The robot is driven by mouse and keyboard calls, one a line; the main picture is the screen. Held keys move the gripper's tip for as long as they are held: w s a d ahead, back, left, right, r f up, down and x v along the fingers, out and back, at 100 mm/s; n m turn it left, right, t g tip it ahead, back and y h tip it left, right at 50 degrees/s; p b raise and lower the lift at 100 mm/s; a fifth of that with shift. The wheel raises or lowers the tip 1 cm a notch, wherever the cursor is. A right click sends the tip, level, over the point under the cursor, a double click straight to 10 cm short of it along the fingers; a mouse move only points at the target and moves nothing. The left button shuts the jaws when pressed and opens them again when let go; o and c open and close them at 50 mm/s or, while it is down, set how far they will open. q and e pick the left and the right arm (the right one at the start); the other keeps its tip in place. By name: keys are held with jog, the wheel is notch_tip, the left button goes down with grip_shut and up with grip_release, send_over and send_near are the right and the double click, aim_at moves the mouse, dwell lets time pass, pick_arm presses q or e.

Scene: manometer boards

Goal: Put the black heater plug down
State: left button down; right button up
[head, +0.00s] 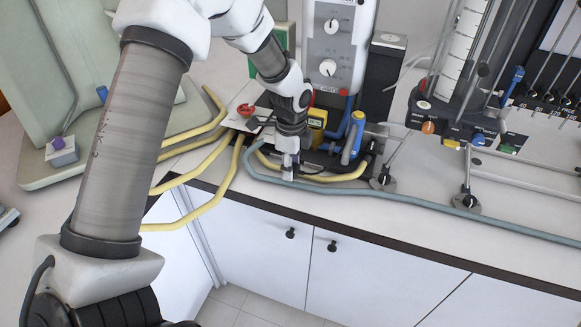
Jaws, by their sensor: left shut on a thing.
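My left gripper (289,171) points down just above the counter's front part, in front of the instrument with two dials. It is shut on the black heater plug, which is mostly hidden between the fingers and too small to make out. I cannot tell whether the plug touches the counter. My right gripper is not in view.
Yellow hoses (208,196) and a grey-blue hose (405,204) run close around the gripper. The dial instrument (329,50) stands behind it. A manometer board (462,70) stands to the right. The dark counter edge (385,239) is close in front.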

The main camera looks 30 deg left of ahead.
aim_at(291, 184)
pick_arm(q)
jog(key=f, duration=0.1)
jog(key=f+p, duration=0.1)
jog(key=f, duration=0.1)
jog(key=shift+w+a+f, duration=0.15)
jog(key=shift+w+a, duration=0.15)
jog(key=shift+w, duration=0.05)
jog(key=shift+w+f, duration=0.1)
jog(key=shift+f, duration=0.05)
jog(key=shift+f, duration=0.4)
jog(key=shift+f, duration=0.1)
jog(key=c, duration=0.7)
grip_release()
jog(key=shift+c, duration=0.2)
